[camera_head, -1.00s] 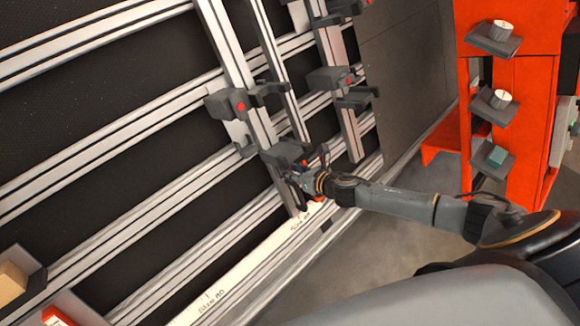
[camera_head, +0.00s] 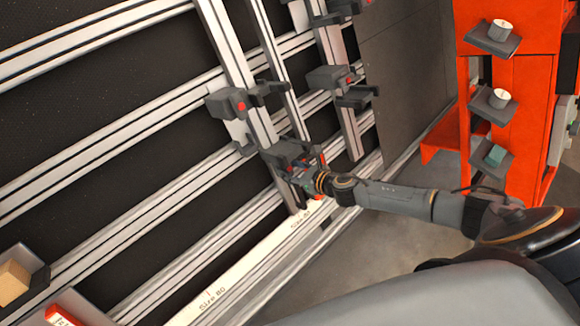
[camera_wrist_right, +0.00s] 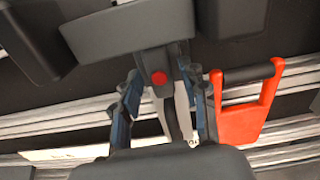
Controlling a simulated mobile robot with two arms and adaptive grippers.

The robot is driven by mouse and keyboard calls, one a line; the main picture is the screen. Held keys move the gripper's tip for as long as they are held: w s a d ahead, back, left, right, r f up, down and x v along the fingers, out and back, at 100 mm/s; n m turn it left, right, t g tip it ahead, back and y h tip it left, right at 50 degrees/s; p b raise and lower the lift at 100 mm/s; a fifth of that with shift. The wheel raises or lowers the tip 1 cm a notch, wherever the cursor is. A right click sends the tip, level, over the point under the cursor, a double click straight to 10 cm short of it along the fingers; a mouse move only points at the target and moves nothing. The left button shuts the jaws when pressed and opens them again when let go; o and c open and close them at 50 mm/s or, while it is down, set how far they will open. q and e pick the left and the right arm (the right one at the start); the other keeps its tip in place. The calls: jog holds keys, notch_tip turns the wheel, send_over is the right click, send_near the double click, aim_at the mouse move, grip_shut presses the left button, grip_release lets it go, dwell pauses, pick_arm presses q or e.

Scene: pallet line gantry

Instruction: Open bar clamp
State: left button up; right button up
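The lower bar clamp (camera_head: 286,151) is a dark grey block on the upright rail of the gantry. In the right wrist view its grey body (camera_wrist_right: 130,35) fills the top, with a red button (camera_wrist_right: 159,78) low in the middle. My right gripper (camera_wrist_right: 165,88) is open, its two blue-grey fingers spread on either side of the part below the button. I cannot tell whether they touch it. In the head view my right gripper (camera_head: 300,174) is at the clamp and partly hides it. An orange handle (camera_wrist_right: 243,110) is just right of the fingers. My left gripper is out of view.
Other grey clamps with red buttons (camera_head: 228,102) (camera_head: 333,78) sit higher on the uprights. A white strip (camera_head: 255,262) marked with sizes runs along the lower rail. An orange rack (camera_head: 520,105) with small trays stands at right. Bins (camera_head: 20,275) are at lower left.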

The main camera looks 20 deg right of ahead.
jog(key=p+v, duration=0.3)
jog(key=v, duration=0.6)
dwell(1.4)
